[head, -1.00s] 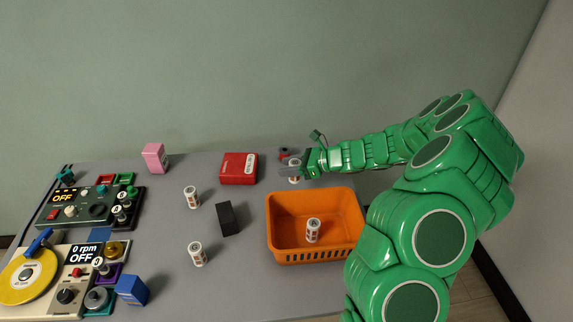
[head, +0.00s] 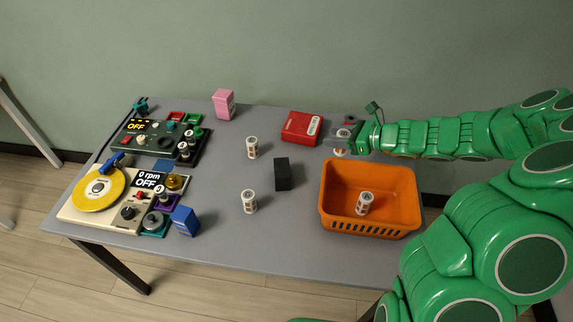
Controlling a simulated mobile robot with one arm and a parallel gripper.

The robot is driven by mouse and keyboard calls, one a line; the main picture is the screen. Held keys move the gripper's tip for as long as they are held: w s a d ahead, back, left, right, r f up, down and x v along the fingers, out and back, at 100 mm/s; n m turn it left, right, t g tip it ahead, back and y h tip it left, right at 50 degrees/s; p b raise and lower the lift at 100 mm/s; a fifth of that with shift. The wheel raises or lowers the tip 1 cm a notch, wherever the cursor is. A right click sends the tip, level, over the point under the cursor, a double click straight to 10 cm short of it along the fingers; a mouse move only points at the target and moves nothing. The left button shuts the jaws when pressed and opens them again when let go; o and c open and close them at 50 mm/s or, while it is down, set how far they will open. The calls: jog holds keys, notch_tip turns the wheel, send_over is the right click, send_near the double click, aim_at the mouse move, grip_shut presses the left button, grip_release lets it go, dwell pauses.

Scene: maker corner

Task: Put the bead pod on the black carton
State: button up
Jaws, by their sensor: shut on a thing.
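The black carton (head: 282,174) stands in the middle of the grey table. My gripper (head: 343,135) is right of the red box, behind the orange basket. It is shut on a white pod with a dark-marked top (head: 340,152), mostly hidden by the fingers; I take it for the bead pod. Similar white pods stand behind and left of the carton (head: 252,147), in front and left of it (head: 249,201), and in the basket (head: 364,203). Their labels are too small to read. Nothing is seen on top of the carton.
The orange basket (head: 333,213) stands right of the carton. A red box (head: 302,128) lies behind the carton, a pink carton (head: 224,104) at the back. A blue carton (head: 185,221) and control panels with a yellow disc (head: 97,188) fill the left. Table around the carton is mostly clear.

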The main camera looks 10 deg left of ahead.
jog(key=s+a+r+n+g, duration=0.1)
jog(key=s+a, duration=0.2)
jog(key=a, duration=1.4)
send_over(276, 165)
jog(key=shift+s+f, duration=0.1)
jog(key=shift+f, duration=3.7)
jog(key=shift+f, duration=0.1)
jog(key=o, duration=1.1)
jog(key=shift+c, duration=0.2)
jog(key=v, duration=1.2)
